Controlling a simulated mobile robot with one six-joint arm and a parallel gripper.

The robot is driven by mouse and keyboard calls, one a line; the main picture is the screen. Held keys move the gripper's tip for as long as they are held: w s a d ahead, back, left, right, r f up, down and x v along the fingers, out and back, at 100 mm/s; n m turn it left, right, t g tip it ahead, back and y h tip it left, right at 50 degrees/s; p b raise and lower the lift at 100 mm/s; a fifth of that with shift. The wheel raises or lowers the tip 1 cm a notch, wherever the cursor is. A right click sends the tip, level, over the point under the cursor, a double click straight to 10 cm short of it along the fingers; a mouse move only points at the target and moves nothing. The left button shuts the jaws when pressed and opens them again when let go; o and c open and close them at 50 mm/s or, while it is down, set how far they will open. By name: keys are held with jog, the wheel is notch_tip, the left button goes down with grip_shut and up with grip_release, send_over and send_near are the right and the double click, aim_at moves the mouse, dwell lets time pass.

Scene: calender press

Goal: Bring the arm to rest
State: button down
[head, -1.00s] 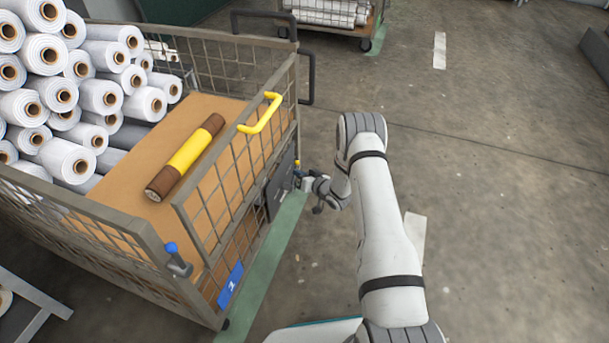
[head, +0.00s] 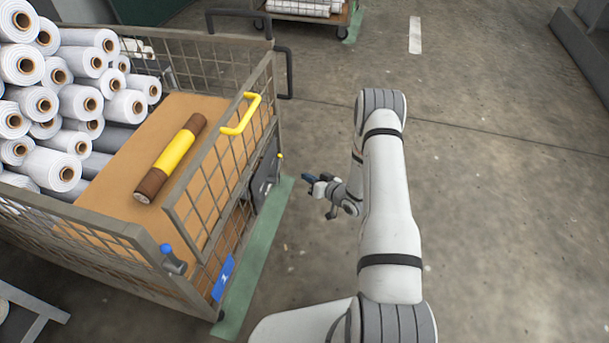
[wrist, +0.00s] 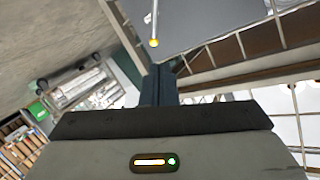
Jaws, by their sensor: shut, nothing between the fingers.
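My gripper (head: 309,180) is at the end of my bent arm, to the right of the mesh cart (head: 152,233) and apart from it in the head view. In the wrist view my gripper (wrist: 159,78) has its dark fingers together, with nothing between them. Beyond the fingers in the wrist view are a grey panel (wrist: 205,22) on the cart and a yellow-tipped lever (wrist: 154,41). The panel also shows low on the cart's side in the head view (head: 264,180).
The cart holds several white rolls (head: 60,168) and a brown roll with a yellow band (head: 173,154). Another cart (head: 300,12) stands at the back. Open floor (head: 490,200) lies right of my arm.

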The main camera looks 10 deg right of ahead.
dwell(0.4)
jog(key=w+d+r+g+h+p, duration=0.15)
jog(key=r+p, duration=0.25)
jog(key=r, duration=0.6)
jog(key=w+d+r+h+p, duration=0.2)
jog(key=r+h+p, duration=0.15)
jog(key=r, duration=0.65)
jog(key=s+d+r+g+h+p, duration=0.1)
jog(key=s+r+p, duration=0.15)
jog(key=r, duration=0.65)
jog(key=s+r+g+h+p, duration=0.15)
jog(key=r+p, duration=0.25)
jog(key=r, duration=0.5)
jog(key=s+a+r+m+g+h+p, duration=0.1)
jog(key=s+r+g+h+p, duration=0.15)
jog(key=s+r+p, duration=0.9)
jog(key=s+a+r+g+y+p, duration=0.1)
jog(key=s+a+r, duration=0.1)
jog(key=s+r, duration=0.7)
jog(key=s+a+r+g+p, duration=0.1)
jog(key=s+a+r+g, duration=0.1)
jog(key=s+r, duration=0.6)
jog(key=s+a, duration=0.1)
jog(key=s, duration=0.3)
jog(key=shift+s+r+m+y, duration=0.3)
jog(key=shift+s+r+y, duration=0.05)
jog(key=shift+r+y, duration=0.05)
